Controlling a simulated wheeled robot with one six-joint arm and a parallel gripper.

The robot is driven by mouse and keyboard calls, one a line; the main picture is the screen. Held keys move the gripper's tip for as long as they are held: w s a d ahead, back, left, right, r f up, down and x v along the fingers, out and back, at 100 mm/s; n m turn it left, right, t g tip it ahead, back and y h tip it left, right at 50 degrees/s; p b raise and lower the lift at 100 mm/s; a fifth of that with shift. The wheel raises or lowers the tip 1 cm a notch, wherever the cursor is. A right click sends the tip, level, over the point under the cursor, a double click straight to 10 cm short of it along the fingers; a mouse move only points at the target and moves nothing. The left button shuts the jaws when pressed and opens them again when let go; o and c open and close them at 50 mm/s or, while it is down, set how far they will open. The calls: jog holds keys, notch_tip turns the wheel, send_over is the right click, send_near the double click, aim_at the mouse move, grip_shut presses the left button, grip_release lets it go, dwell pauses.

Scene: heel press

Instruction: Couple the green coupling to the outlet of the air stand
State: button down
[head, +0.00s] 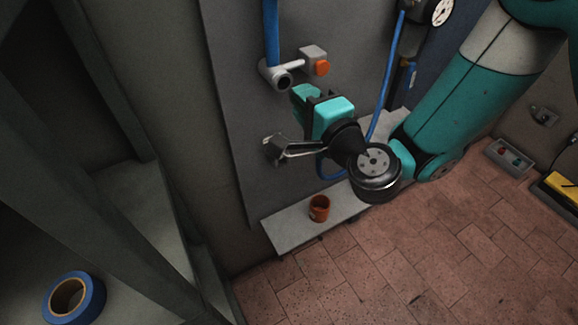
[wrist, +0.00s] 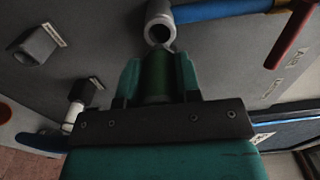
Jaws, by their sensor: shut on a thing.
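The green coupling (wrist: 157,75) is a dark green cylinder held between the teal fingers of my gripper (wrist: 157,66) in the wrist view. The outlet (wrist: 160,27) is a grey ring with a dark bore, straight beyond the coupling's far end. The coupling looks roughly in line with it; I cannot tell whether they touch. In the head view the outlet (head: 284,80) is at the bottom of a blue pipe on the grey panel. My gripper (head: 304,92) is just below and right of it; the coupling is hidden there.
A grey block with an orange end (head: 320,67) sits right of the outlet, close to my fingers. A blue hose (head: 386,85) hangs right of my gripper. Below are a ledge (head: 287,228) and an orange cup (head: 319,207). A blue tape roll (head: 92,291) lies lower left.

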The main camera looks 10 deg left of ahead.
jog(key=shift+w+a+r+p, duration=0.1)
jog(key=shift+w+a+p, duration=0.35)
jog(key=shift+p, duration=0.4)
jog(key=shift+w, duration=0.1)
jog(key=shift+f, duration=0.2)
jog(key=shift+r+b, duration=0.1)
jog(key=shift+b, duration=0.2)
jog(key=shift+w+a+p, duration=0.15)
jog(key=shift+p, duration=0.3)
dwell(0.8)
jog(key=shift+p+x, duration=1.25)
jog(key=shift+p, duration=1.3)
jog(key=c, duration=0.7)
grip_release()
jog(key=shift+c, duration=0.2)
